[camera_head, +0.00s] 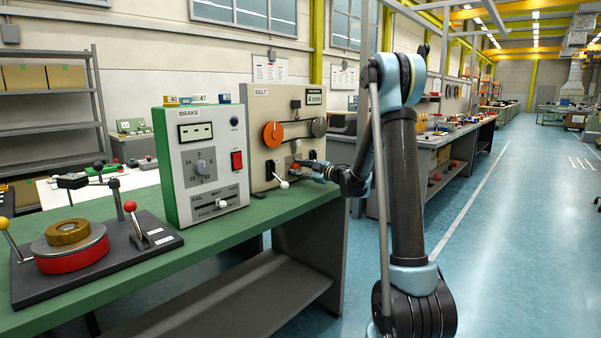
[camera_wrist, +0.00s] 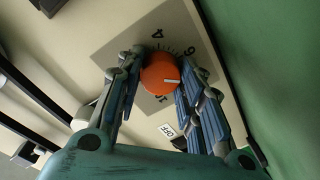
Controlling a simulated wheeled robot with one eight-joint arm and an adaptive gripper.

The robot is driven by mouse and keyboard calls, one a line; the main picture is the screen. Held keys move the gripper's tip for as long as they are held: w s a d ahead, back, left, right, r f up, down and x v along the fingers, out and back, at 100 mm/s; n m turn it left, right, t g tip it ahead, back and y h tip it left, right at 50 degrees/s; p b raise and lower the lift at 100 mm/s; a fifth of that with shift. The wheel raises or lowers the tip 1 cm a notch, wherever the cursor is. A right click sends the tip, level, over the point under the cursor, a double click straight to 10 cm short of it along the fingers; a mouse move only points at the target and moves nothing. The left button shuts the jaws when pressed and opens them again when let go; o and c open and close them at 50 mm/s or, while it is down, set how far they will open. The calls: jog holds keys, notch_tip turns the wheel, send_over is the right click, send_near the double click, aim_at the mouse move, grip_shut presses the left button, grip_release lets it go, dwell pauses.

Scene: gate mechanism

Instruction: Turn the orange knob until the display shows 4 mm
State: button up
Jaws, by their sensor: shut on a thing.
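The orange knob (camera_wrist: 158,74) sits on a grey dial plate with printed numbers, among them 4 and 6, in the wrist view. Its white pointer line points right in that picture. My gripper (camera_wrist: 152,80) has one finger on each side of the knob and is shut on it. In the head view my gripper (camera_head: 300,166) is at the lower part of the cream BELT panel (camera_head: 258,108) and mostly covers the knob. The small display (camera_head: 314,97) is at the panel's upper right; its reading is too small to tell surely.
A larger orange disc (camera_head: 272,134) and a dark round wheel (camera_head: 319,127) are above my gripper. A white-tipped lever (camera_head: 282,184) is just left of it. The BRAKE box (camera_head: 200,160) stands left on the green bench (camera_head: 170,260). Floor at right is clear.

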jog(key=shift+s, duration=0.1)
jog(key=o, duration=1.1)
jog(key=shift+f, duration=0.1)
jog(key=v, duration=1.1)
jog(key=shift+s+d, duration=0.15)
jog(key=shift+d, duration=0.25)
jog(key=shift+c, duration=0.2)
